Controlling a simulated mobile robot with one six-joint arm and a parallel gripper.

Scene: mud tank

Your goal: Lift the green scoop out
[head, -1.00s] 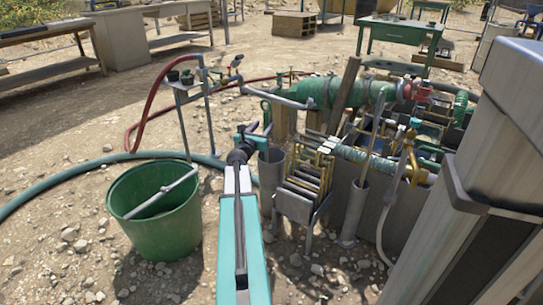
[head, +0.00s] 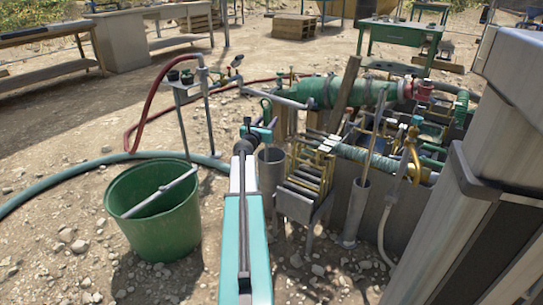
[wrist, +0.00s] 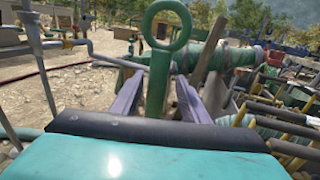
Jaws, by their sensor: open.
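The green scoop shows its ring-topped handle (wrist: 157,85) upright in the wrist view; the handle's top also shows in the head view (head: 266,106). Its lower end is hidden, seemingly inside the grey upright tube (head: 271,172). My gripper (wrist: 157,97) is open, with one finger on each side of the green handle below the ring. Gaps seem to show beside the handle; contact cannot be told. In the head view my gripper (head: 262,132) is just above the tube's mouth.
A rack of yellow-edged plates (head: 308,170) stands right of the tube, with another grey tube (head: 356,210) beyond it. A large green pipe (head: 345,92) runs behind. A green bucket (head: 155,235) holding a grey rod stands at left.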

